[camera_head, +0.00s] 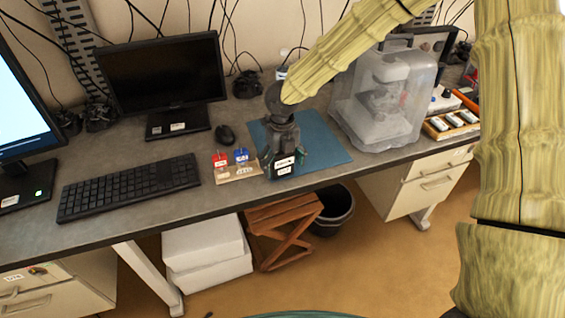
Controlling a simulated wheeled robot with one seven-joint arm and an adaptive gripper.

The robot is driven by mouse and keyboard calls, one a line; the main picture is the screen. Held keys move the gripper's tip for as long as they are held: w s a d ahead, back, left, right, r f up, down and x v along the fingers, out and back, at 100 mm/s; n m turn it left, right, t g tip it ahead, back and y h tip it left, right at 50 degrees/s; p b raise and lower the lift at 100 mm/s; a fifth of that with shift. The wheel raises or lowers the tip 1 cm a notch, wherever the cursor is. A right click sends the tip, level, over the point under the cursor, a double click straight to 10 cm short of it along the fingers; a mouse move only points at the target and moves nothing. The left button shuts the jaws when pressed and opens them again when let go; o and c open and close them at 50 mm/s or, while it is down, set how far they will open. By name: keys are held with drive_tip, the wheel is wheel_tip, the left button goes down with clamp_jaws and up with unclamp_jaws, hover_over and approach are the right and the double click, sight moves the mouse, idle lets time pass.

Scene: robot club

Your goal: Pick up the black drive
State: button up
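My gripper (284,160) points down over the front left part of the blue mat. The black drive (284,163), a small dark block with a white label, is between its fingers, which appear closed on it. The fingers and the drive are both dark, so the contact is hard to make out. I cannot tell for sure whether the drive is clear of the surface below. Just left is a wooden stand (236,176) with a red drive (220,159) and a blue drive (241,156) standing in it.
The blue mat (325,140) lies on the grey desk. A clear-covered machine (383,95) stands to the right, close to my arm. A mouse (225,134), keyboard (130,187) and monitor (160,75) are to the left. The desk's front edge is close to the gripper.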

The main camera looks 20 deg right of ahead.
drive_tip(key=c, duration=1)
drive_tip(key=shift+r, duration=0.1)
